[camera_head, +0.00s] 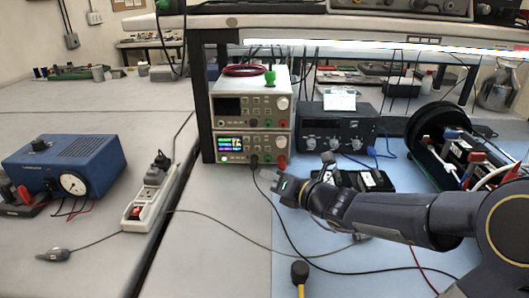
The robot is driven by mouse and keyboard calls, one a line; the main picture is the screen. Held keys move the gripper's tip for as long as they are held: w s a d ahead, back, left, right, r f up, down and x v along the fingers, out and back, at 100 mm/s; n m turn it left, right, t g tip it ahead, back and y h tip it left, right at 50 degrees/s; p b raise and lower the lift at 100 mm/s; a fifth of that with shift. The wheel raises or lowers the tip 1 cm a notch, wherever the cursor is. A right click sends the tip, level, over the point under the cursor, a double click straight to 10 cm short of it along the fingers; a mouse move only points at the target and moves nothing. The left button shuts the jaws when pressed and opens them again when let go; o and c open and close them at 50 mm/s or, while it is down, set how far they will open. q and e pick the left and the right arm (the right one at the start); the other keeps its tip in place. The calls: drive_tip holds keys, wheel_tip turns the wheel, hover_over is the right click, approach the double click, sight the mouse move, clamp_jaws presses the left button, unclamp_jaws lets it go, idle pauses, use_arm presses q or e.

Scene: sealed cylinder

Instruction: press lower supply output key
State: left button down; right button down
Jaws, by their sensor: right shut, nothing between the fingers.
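Two bench power supplies are stacked under the shelf. The lower supply (262,145) has a lit coloured display (229,144), and dark plugs sit in its front sockets. Its output key is too small to make out. The upper supply (250,106) has a dark display and sits directly on the lower one. My right gripper (279,186) reaches in from the right, in front of and below the lower supply's right part, apart from its panel. Its fingers are shut and empty. My left gripper is not in view.
A black instrument with knobs (338,130) stands right of the supplies. An open black cylinder (440,140) with wiring lies at the right. A power strip (150,200) and a blue box with a gauge (65,168) are at the left. Cables cross the blue mat.

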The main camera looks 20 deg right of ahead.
sight(268, 148)
drive_tip(key=shift+w, duration=0.15)
drive_tip(key=w+d, duration=0.1)
drive_tip(key=w, duration=0.1)
drive_tip(key=w+d+p, duration=0.1)
drive_tip(key=w, duration=0.1)
drive_tip(key=w+d+p, duration=0.1)
drive_tip(key=w, duration=0.1)
drive_tip(key=shift+w+r, duration=0.15)
drive_tip(key=shift+w+d+p, duration=0.3)
drive_tip(key=shift+w+d, duration=0.1)
drive_tip(key=shift+w, duration=0.25)
drive_tip(key=shift+w, duration=0.1)
idle(1.5)
drive_tip(key=shift+w+d, duration=0.2)
drive_tip(key=shift+w, duration=0.1)
drive_tip(key=shift+w+d+p, duration=0.15)
drive_tip(key=shift+w+p, duration=0.15)
drive_tip(key=shift+p, duration=0.05)
idle(0.6)
drive_tip(key=shift+s, duration=0.1)
drive_tip(key=shift+s+a+b, duration=0.35)
drive_tip(key=shift+s+b, duration=0.05)
drive_tip(key=shift+s, duration=0.2)
